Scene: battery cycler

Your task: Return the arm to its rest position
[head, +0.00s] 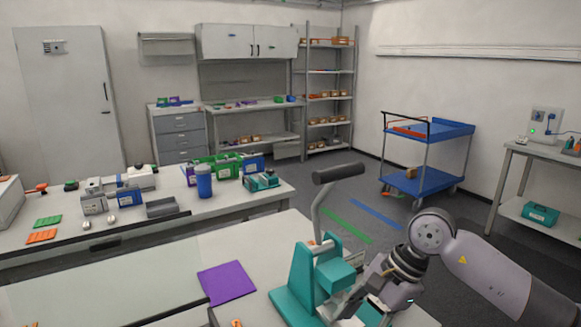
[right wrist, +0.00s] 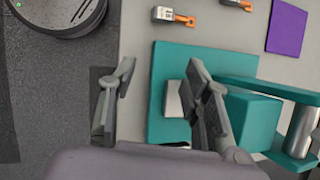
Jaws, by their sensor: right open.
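My right arm reaches in from the right in the head view. Its gripper (head: 352,298) is low beside a teal lever press (head: 296,283) with a black handle. In the right wrist view the right gripper (right wrist: 160,78) is open, its two fingers wide apart. The teal base plate (right wrist: 160,60) shows beyond and between the fingers. A small pale block (right wrist: 173,98) shows near the right-hand finger, partly covered by it; I cannot tell whether they touch. The press's teal body (right wrist: 252,120) is to the right of that finger. My left gripper is not in view.
A purple mat (head: 227,282) lies on the near bench left of the press. Two orange-handled pieces (right wrist: 172,16) (right wrist: 238,4) lie on the bench in the wrist view. A blue cart (head: 425,185) and a right-hand table (head: 540,153) stand beyond open floor.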

